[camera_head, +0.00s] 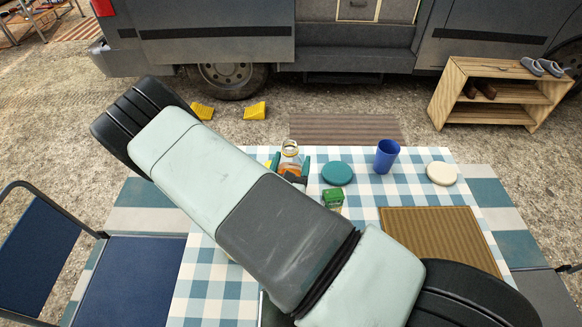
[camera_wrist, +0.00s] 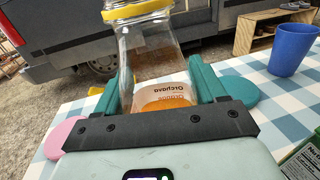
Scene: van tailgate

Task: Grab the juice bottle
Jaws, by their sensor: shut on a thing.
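The juice bottle (camera_head: 290,152) is clear, with a yellow rim or lid, and is at the far left part of the checked table. In the wrist view the bottle (camera_wrist: 150,50) looks upright, with dark lettering and orange juice low inside. My gripper (camera_wrist: 152,75) has one teal finger on each side of the bottle and is shut on it. In the head view my gripper (camera_head: 290,164) is partly hidden behind my arm. The bottle's base is hidden, so I cannot tell whether it touches the table.
Near the bottle are a teal disc (camera_head: 337,173), a green carton (camera_head: 332,198) and a blue cup (camera_head: 386,156). A cream disc (camera_head: 442,173) and brown mat (camera_head: 440,235) lie to the right. A pink disc (camera_wrist: 64,136) shows in the wrist view. The van (camera_head: 210,30) stands behind.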

